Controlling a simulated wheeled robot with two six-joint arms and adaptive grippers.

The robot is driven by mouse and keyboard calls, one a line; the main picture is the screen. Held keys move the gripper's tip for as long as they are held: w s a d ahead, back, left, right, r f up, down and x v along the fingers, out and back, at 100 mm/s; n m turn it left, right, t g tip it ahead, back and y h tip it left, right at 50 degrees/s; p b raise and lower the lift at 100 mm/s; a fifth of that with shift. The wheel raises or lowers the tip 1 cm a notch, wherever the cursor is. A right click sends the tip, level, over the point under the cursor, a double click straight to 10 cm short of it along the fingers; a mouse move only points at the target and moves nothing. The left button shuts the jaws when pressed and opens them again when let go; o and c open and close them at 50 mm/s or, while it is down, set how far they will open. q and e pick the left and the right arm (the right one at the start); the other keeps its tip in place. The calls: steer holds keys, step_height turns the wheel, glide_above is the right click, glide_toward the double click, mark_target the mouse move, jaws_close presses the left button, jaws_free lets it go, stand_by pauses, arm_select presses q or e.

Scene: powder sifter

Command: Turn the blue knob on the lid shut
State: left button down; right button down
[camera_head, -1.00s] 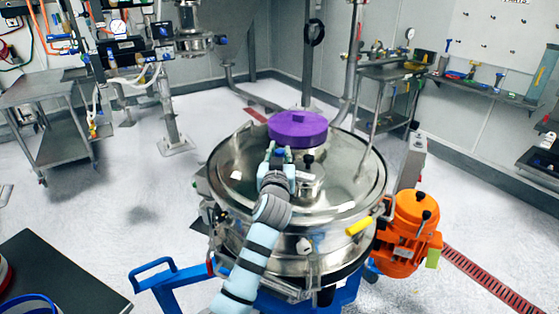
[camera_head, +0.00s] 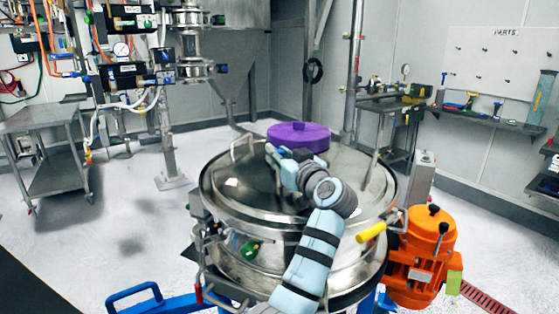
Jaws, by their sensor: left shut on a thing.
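The round metal lid (camera_head: 222,186) covers the sifter drum at the middle of the head view. A purple cap (camera_head: 300,136) sits at the far side of the lid. My left gripper (camera_head: 274,157) reaches over the lid, just in front and left of the purple cap. It is shut on the blue knob, which its fingers and wrist mostly hide, so I cannot tell how the knob is turned. My right gripper is not in view.
A yellow handle (camera_head: 371,232) sticks out at the drum's right front, beside an orange motor (camera_head: 424,243). A blue frame (camera_head: 135,294) shows at the lower left. A metal cart (camera_head: 45,170) stands at the back left. Floor between cart and sifter is clear.

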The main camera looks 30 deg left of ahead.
arm_select(q)
steer(key=shift+f, duration=0.15)
steer(key=c, duration=1.4)
jaws_free()
